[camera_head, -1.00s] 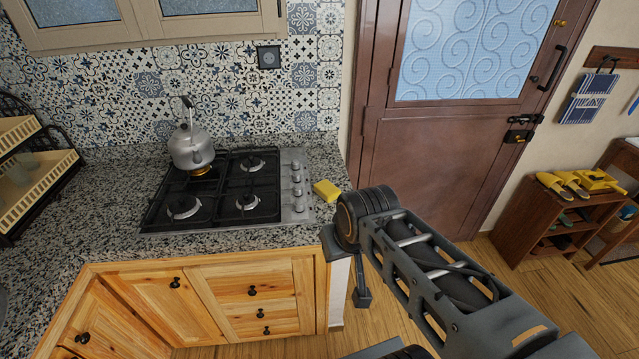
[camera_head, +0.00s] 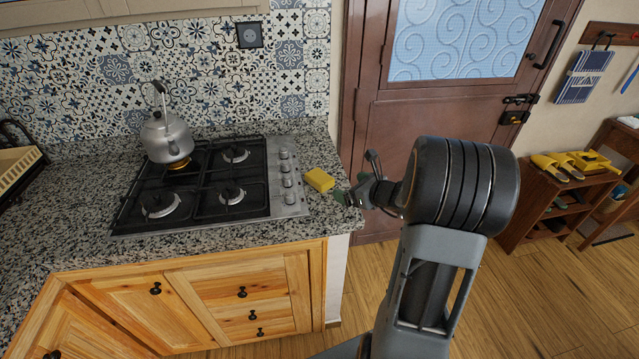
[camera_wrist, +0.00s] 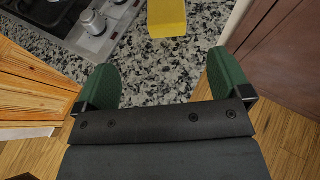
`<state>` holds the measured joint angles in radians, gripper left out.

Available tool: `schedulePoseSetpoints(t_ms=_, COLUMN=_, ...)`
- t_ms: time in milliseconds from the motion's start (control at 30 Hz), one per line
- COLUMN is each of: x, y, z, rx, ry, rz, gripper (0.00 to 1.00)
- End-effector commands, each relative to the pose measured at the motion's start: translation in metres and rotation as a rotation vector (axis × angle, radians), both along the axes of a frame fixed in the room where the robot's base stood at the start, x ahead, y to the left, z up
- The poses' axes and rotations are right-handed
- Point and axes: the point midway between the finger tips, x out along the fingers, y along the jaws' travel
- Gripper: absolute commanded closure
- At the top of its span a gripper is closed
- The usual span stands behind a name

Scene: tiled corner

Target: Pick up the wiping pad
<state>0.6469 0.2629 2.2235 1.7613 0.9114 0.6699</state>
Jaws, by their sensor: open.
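The yellow wiping pad (camera_head: 319,180) lies on the granite counter, just right of the gas hob, near the counter's right end. In the wrist view the pad (camera_wrist: 167,18) is at the top middle, partly cut off by the frame edge. My gripper (camera_head: 350,195) is close to the pad on its right side, at the counter's right edge, mostly seen from behind. In the wrist view its green fingers (camera_wrist: 166,82) are spread wide with bare granite between them. The pad is ahead of the fingertips and apart from them.
A gas hob (camera_head: 205,190) with knobs along its right side stands left of the pad. A metal kettle (camera_head: 166,138) sits on its back left burner, which glows. The tiled wall is behind, and a brown door (camera_head: 385,120) is to the right. Granite around the pad is bare.

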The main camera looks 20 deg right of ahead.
Motion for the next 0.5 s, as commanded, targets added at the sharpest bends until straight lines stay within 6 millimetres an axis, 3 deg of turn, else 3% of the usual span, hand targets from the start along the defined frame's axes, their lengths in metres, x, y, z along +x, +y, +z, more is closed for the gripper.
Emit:
schedulePoseSetpoints(t_ms=100, x=0.014, y=-0.004, z=-0.01, rx=0.038, ry=0.002, rz=-0.042, gripper=0.04)
schedulePoseSetpoints(t_ms=500, x=0.068, y=0.013, z=-0.033, rx=0.04, ry=0.001, rz=-0.049, gripper=0.04)
